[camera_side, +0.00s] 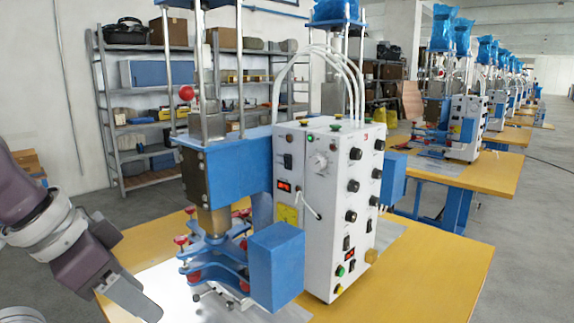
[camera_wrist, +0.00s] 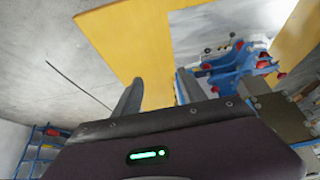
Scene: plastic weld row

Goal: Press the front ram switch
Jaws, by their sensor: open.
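The white control box (camera_side: 322,240) of the nearest welding machine carries several black knobs, rocker switches and lit red displays. Its left face has a black rocker switch (camera_side: 287,162), and its right face has another black switch (camera_side: 346,243). I cannot tell which one is the front ram switch; no labels are readable. My gripper (camera_side: 146,304) is at the lower left, over the table's left edge, well apart from the box. In the wrist view my gripper (camera_wrist: 158,90) is open, with nothing between the fingers. The control box is not clearly seen there.
The blue clamp fixture (camera_side: 215,262) stands on a pale plate between my gripper and the box. A blue block (camera_side: 275,265) sits in front of the box. The yellow table (camera_side: 430,265) is bare at right. Shelves (camera_side: 150,120) stand behind; more machines (camera_side: 470,125) line the right.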

